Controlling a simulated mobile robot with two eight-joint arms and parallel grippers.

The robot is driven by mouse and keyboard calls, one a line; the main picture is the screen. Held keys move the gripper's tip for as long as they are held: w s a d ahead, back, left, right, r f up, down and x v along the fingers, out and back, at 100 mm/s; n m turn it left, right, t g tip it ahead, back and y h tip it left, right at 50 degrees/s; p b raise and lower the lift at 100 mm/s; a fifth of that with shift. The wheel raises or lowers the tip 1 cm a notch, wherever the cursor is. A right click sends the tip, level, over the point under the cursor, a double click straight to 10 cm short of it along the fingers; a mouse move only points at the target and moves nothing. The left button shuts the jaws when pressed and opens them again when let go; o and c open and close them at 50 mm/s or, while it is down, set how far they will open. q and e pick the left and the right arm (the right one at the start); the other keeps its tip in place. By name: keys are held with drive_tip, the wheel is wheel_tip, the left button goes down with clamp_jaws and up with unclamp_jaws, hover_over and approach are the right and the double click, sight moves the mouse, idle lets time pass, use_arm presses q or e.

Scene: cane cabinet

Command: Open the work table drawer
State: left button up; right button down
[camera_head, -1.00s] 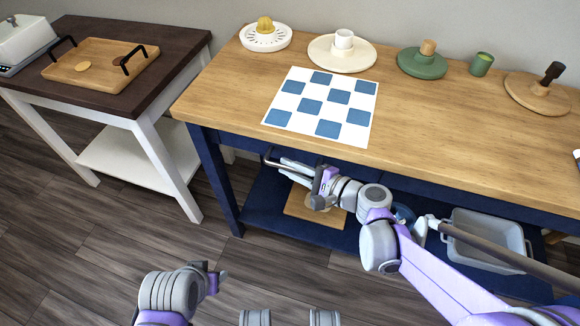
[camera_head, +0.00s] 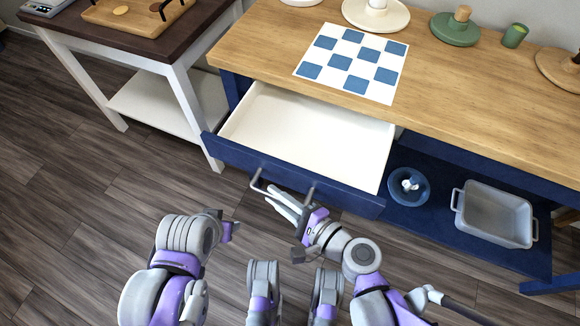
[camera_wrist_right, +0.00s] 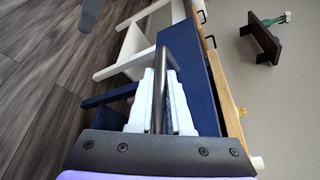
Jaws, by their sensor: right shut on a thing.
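The work table (camera_head: 450,85) has a wooden top and a blue frame. Its drawer (camera_head: 300,135) stands pulled well out, with a white, empty inside and a blue front. My right gripper (camera_head: 282,200) is at the dark bar handle (camera_head: 262,184) on the drawer front, shut on it. In the right wrist view the handle (camera_wrist_right: 160,90) runs between the two pale fingers (camera_wrist_right: 165,105). My left gripper (camera_head: 228,230) is low at the left, away from the drawer; its fingers are too small to tell open from shut.
A checkered mat (camera_head: 352,62) lies on the top, with a green dish (camera_head: 455,30) to its right. On the lower shelf are a blue bowl (camera_head: 408,187) and a grey bin (camera_head: 495,215). A dark-topped side table (camera_head: 150,40) stands left. The floor in front is clear.

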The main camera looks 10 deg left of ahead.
use_arm(q)
drive_tip(key=shift+r, duration=0.2)
use_arm(e)
drive_tip(key=shift+s+a, duration=0.3)
drive_tip(key=shift+s, duration=0.7)
drive_tip(key=shift+s+a, duration=0.3)
drive_tip(key=shift+s, duration=0.65)
drive_tip(key=c, duration=0.8)
unclamp_jaws()
drive_tip(key=shift+c, duration=0.2)
